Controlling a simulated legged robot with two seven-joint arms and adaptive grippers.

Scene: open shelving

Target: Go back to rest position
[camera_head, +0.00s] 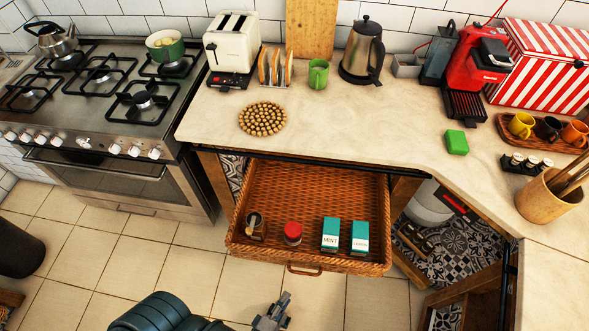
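My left gripper (272,314) shows small and grey at the bottom edge, in front of and below the open wicker drawer (306,265). It is apart from the drawer, over the tiled floor. I see nothing held in it, but its fingers are too small to tell open from shut. A dark blue-grey part of my arm (160,314) is at the bottom left of it. My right gripper is not in view.
The drawer is pulled out and holds a jar (254,224), a red-lidded jar (292,233) and two teal boxes (330,233). A stove (100,100) stands left. The counter (350,125) carries a toaster (232,45), kettle (362,50) and coffee machine (482,60). Floor tiles (120,262) are clear.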

